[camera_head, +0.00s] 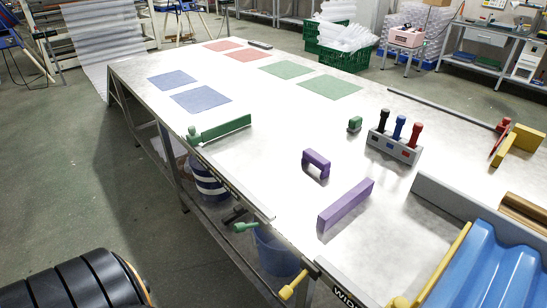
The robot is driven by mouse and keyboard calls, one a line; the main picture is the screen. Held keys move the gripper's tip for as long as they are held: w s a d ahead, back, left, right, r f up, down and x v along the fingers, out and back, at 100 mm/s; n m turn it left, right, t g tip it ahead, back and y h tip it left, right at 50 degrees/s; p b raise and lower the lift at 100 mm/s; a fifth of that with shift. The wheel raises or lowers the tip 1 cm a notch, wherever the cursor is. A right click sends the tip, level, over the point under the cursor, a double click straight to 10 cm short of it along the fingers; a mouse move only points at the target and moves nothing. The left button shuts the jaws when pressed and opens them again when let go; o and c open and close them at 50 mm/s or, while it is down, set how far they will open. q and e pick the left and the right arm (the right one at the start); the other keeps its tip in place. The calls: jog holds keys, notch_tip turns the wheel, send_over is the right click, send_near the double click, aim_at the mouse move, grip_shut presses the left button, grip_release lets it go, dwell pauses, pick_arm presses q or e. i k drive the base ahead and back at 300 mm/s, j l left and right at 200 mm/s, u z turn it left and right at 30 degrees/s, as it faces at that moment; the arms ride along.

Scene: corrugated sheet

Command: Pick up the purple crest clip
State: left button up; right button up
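A purple arch-shaped piece (316,163), which looks like the crest clip, stands on the light metal table (270,160) near the middle of the view. Its opening faces down. A longer purple block (346,205) lies on the table just in front and to the right of it, apart from it. Neither of my grippers is in view. The arch is not hidden by anything.
A small green piece (355,124) is behind. Blue corrugated sheet (490,270) fills the lower right. A green bar (222,129) lies left. Coloured mats lie farther back.

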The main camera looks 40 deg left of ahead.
aim_at(316, 158)
jog(key=u, duration=0.95)
jog(key=i+j, duration=0.1)
jog(key=j, duration=0.1)
